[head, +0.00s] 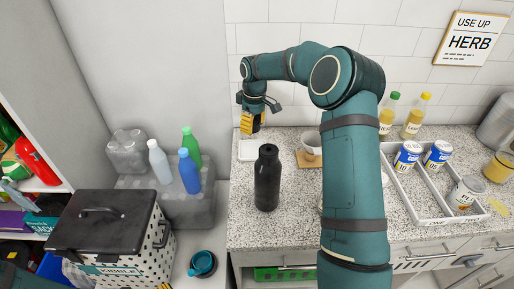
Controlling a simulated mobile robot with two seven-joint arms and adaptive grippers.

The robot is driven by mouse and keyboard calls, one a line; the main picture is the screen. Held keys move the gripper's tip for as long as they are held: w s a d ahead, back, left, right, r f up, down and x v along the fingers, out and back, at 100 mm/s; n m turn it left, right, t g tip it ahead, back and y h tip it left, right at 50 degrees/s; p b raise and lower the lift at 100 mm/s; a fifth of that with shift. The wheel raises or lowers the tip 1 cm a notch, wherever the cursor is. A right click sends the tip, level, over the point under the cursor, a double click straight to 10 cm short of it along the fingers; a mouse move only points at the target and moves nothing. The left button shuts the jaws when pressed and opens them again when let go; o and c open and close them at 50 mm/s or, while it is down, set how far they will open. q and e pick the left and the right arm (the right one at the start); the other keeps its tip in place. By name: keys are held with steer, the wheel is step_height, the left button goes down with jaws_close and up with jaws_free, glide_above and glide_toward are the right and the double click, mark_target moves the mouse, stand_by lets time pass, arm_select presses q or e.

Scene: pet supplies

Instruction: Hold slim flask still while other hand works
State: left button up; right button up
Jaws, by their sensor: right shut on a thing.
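A slim black flask (267,182) stands upright on the speckled counter, near its left front edge. My right gripper (250,118) is behind and slightly left of the flask, higher in the picture and apart from it. It points down and is shut on a small yellow thing (246,124), whose full shape is partly hidden by the gripper. My left gripper is not in view.
A white dish (248,150) lies below my right gripper. A cup (310,145) stands on a wooden board to its right. A divided white tray (405,196) with cans stands right of my arm. A black-lidded kibble bin (105,225) is at left.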

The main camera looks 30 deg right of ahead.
glide_above(252, 151)
step_height(252, 151, down, 5)
steer(key=shift+s+d+r+b, duration=0.1)
steer(key=shift+r+b, duration=0.05)
steer(key=shift+b, duration=0.15)
steer(key=shift+f+b, duration=0.3)
steer(key=shift+f, duration=2.25)
steer(key=o, duration=1)
steer(key=shift+f, duration=0.15)
steer(key=shift+r, duration=0.25)
steer(key=r, duration=0.4)
steer(key=r+p, duration=0.1)
steer(key=r, duration=0.7)
steer(key=shift+s+d, duration=0.1)
steer(key=shift+d, duration=0.2)
steer(key=shift+f, duration=0.1)
